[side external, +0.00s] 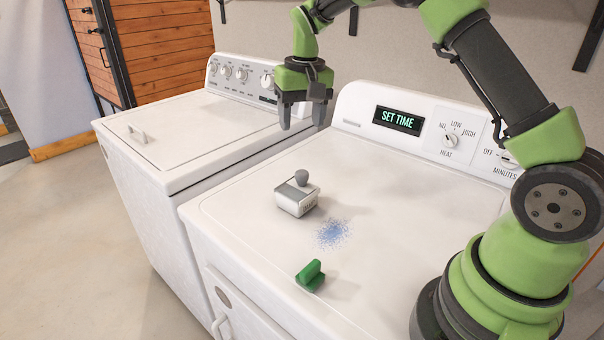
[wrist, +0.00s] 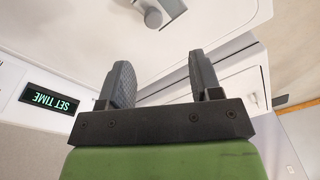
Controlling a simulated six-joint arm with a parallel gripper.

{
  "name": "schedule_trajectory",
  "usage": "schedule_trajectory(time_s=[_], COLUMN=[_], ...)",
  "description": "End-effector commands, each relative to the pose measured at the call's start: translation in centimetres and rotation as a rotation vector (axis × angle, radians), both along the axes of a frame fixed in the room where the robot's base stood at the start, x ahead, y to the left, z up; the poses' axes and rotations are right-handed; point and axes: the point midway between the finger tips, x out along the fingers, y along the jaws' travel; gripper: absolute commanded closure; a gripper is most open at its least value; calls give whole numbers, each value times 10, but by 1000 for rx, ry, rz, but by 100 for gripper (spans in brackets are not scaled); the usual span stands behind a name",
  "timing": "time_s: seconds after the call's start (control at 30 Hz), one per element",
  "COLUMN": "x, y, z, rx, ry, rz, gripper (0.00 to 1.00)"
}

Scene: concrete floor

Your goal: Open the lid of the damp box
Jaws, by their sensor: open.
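The damp box (side external: 296,199) is a small white box with grey print on its side and a grey round knob (side external: 301,177) on top. It stands upright on the dryer top, and its lid looks shut. In the wrist view the box (wrist: 171,8) is at the top edge, partly cut off, with its knob (wrist: 153,17) showing. My gripper (side external: 302,115) points down, open and empty, above and behind the box, apart from it. In the wrist view my gripper's two dark fingers (wrist: 160,82) are spread with nothing between them.
A green block-like thing (side external: 310,276) and a patch of blue specks (side external: 333,234) lie on the dryer top (side external: 400,240). The dryer's control panel (side external: 420,130) rises behind. A washer (side external: 180,140) with a small handle stands at left.

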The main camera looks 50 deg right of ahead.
Motion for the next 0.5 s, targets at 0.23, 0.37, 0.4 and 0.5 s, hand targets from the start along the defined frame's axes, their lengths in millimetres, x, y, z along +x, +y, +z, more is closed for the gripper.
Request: schedule_trajectory(time_s=[0.23, 0.37, 0.4, 0.5], x=[12, 12, 12, 11], y=[-15, -15, -15, -15], z=[-43, -55, -60, -79], rx=[-8, -7, -7, -6], ry=[67, 72, 72, 73], rz=[-20, -20, -19, -20], gripper=[42, 42, 42, 42])
